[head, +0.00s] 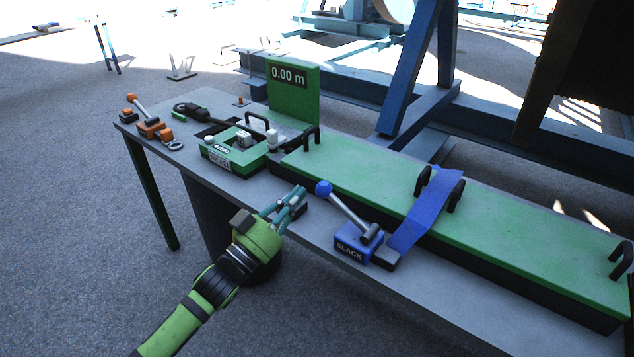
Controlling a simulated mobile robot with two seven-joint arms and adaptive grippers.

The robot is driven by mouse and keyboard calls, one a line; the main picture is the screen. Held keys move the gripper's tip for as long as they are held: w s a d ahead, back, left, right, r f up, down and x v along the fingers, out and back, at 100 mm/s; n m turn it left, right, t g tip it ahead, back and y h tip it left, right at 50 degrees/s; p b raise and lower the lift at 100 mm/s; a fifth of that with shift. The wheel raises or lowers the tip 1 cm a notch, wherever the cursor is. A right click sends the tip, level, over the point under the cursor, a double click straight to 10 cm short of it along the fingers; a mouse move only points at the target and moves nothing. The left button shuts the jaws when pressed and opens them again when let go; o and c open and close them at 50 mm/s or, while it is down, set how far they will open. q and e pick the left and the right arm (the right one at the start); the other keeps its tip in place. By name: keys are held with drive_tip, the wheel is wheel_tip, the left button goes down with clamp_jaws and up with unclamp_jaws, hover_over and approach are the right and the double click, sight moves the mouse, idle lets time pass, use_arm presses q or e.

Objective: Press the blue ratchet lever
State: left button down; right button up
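The blue ratchet lever has a round blue knob (323,188) on a grey rod (348,212). The rod slants up and left from a blue base marked "SLACK" (350,245) at the bench's front edge. A blue strap (425,212) runs from beside the base up over the green rail. My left gripper (298,202), with a green body and teal fingers, is left of the knob, with a visible gap between them. Its fingers point up and right. Their spacing is unclear from this angle, and I see nothing held. My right gripper is not in view.
The grey bench (330,235) carries a long green rail (520,235) with black handles. A green display reading "0.00 m" (290,90), a green meter unit (235,150) and an orange clamp (150,127) stand toward the left. Blue steel framing (410,70) rises behind.

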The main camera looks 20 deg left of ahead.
use_arm(q)
drive_tip(key=p+x, duration=0.1)
drive_tip(key=x, duration=0.7)
drive_tip(key=shift+w+a+f, duration=0.1)
drive_tip(key=shift+a+f, duration=0.05)
drive_tip(key=shift+f, duration=0.85)
drive_tip(key=shift+w+a+f, duration=0.1)
drive_tip(key=shift+a+f, duration=0.05)
drive_tip(key=shift+f, duration=0.85)
